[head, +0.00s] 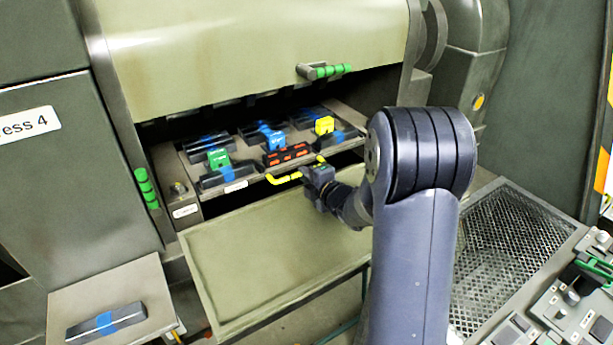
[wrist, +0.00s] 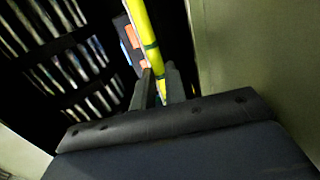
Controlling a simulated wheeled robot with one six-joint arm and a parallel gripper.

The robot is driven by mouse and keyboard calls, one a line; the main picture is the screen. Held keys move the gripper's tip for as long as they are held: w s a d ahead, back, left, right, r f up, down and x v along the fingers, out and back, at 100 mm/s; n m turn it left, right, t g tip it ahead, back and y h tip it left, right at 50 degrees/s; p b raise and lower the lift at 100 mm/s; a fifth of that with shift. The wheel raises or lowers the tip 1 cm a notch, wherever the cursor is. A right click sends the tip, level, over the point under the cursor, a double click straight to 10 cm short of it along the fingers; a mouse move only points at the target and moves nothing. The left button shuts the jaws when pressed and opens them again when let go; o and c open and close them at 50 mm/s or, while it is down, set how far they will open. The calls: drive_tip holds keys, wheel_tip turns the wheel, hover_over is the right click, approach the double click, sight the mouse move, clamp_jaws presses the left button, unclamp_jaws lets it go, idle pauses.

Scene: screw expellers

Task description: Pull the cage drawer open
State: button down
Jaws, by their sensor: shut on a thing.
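The cage drawer (head: 192,208) is a grey tray partly out of the dark opening in the machine. It carries dark bars with blue bands, small green, blue and yellow blocks, and a dark bar with orange marks. Its yellow handle (head: 284,179) is at the front edge, and the handle also shows in the wrist view (wrist: 143,35) as a yellow bar with dark bands. My gripper (head: 308,177) is at the right part of the handle. In the wrist view the fingers of my gripper (wrist: 162,88) are shut on the handle.
A pale flap (head: 260,265) hangs below and in front of the drawer. A raised pale cover (head: 250,45) with a green handle (head: 328,71) is above. A small shelf (head: 70,303) with a blue-banded bar is at lower left. A mesh panel (head: 510,240) and a tool tray are at right.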

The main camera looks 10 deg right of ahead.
drive_tip(key=shift+s, duration=0.1)
drive_tip(key=shift+s+d+f+b, duration=0.15)
drive_tip(key=shift+s+d+b, duration=0.05)
drive_tip(key=shift+s+b, duration=0.15)
drive_tip(key=shift+f+b+v, duration=0.2)
drive_tip(key=shift+b+v, duration=0.15)
drive_tip(key=shift+v, duration=0.55)
drive_tip(key=shift+f+b+v, duration=0.2)
drive_tip(key=shift+b+v, duration=0.1)
drive_tip(key=shift+v, duration=0.65)
drive_tip(key=shift+s+r, duration=0.1)
drive_tip(key=shift+r, duration=0.05)
drive_tip(key=c, duration=1.5)
unclamp_jaws()
drive_tip(key=shift+o, duration=0.2)
drive_tip(key=shift+s, duration=0.1)
drive_tip(key=b+v, duration=0.1)
drive_tip(key=v, duration=0.9)
drive_tip(key=shift+s+d, duration=0.15)
drive_tip(key=shift+s, duration=0.15)
